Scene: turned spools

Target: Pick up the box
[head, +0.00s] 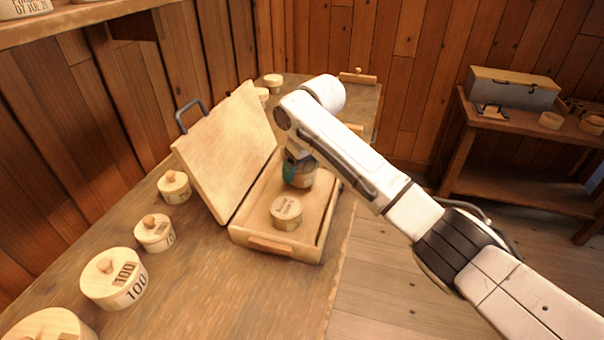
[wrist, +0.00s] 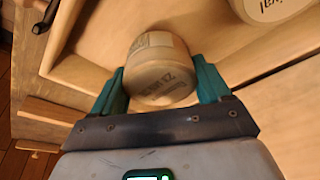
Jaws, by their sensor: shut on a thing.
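My gripper (wrist: 163,93) has its teal fingers on both sides of a round, pale wooden box with printed lettering (wrist: 160,62), shut on it. In the head view my gripper (head: 293,165) reaches down into an open wooden case (head: 240,236), and the held box is mostly hidden behind the fingers and wrist. Whether it touches the case floor I cannot tell. A second round box (head: 286,212) with a printed lid sits in the case's near end. A round box also shows at the top right of the wrist view (wrist: 272,8).
The case's raised lid (head: 228,150) leans left, with a dark handle. Round knobbed boxes stand along the bench (head: 230,292), including one marked 100 (head: 114,278). A shelf (head: 75,22) hangs upper left. A side table (head: 520,192) with a grey-sided chest (head: 512,90) stands right.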

